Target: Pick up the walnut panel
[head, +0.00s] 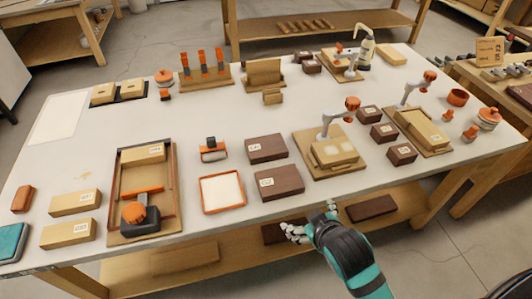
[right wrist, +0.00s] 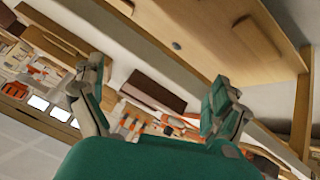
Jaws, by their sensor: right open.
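Dark walnut-brown pieces show in several places, and I cannot tell which is the named panel. Two dark labelled blocks (head: 267,149) (head: 279,182) lie on the bench top near its front middle. Two flat dark panels (head: 371,208) (head: 285,232) lie on the lower shelf, the left one partly hidden by my right gripper. My right gripper (head: 312,218) is open and empty in front of the bench's front edge, by the lower shelf. In the right wrist view a dark brown panel (right wrist: 152,91) shows beyond and between the open fingers (right wrist: 155,78), apart from them. My left gripper is out of view.
The bench top (head: 240,228) overhangs the lower shelf (head: 230,255). A tray with an orange-topped tool (head: 140,215), an orange-framed white pad (head: 222,192) and a clamp fixture (head: 333,150) stand near the front edge. Light wood blocks (head: 68,232) lie at left.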

